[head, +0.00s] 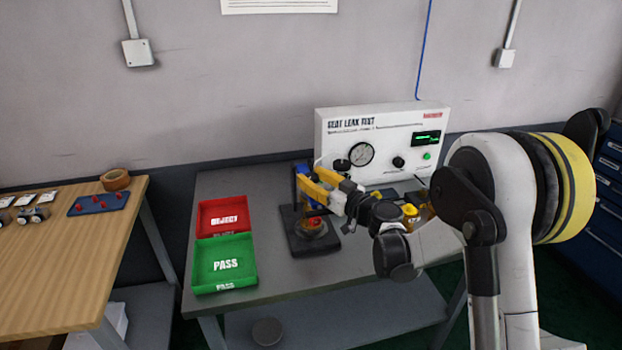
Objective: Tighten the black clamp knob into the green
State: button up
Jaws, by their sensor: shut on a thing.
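A small red and metal part (313,224) sits low on the fixture. My gripper (303,179), with yellow fingers, reaches in from the right and is shut at the top of the fixture. The black clamp knob is mostly hidden between the fingers. The white seat leak test box (335,140) stands behind, with a round gauge (361,154) and a lit green display (426,138). The gauge needle and the display text are too small to read.
A red reject tray (205,232) and a green pass tray (201,275) lie left of the fixture. A yellow item (410,211) is beside my arm. A wooden table (60,270) with a blue mat (85,208) stands at left. The bench front is clear.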

aim_at(311, 176)
jog(key=m+t+h, duration=0.2)
jog(key=h, duration=0.1)
jog(key=m+t+h+b, duration=0.1)
jog(key=m+t+h, duration=0.1)
jog(key=m+h, duration=0.1)
jog(key=shift+a+m+h, duration=0.2)
jog(key=shift+m+h, duration=0.1)
jog(key=shift+h, duration=0.5)
jog(key=m+h, duration=0.3)
jog(key=h, duration=0.1)
jog(key=m+h, duration=0.3)
jog(key=h, duration=0.2)
jog(key=m+g+h, duration=0.2)
jog(key=m+h, duration=0.1)
jog(key=h, duration=0.1)
jog(key=m+g+h+p, duration=0.1)
jog(key=m+g+h, duration=0.2)
jog(key=h, duration=0.1)
jog(key=shift+w+h, duration=0.1)
jog(key=shift+h, duration=0.3)
jog(key=m+g+h, duration=0.2)
jog(key=m+g, duration=0.1)
jog(key=m+g+h+p, duration=0.1)
jog(key=m+g+h, duration=0.1)
jog(key=g, duration=0.2)
jog(key=shift+d+m, duration=0.2)
jog(key=shift+m, duration=0.2)
jog(key=shift+f+m+g, duration=0.1)
jog(key=shift+m+g, duration=0.3)
jog(key=shift+g, duration=0.3)
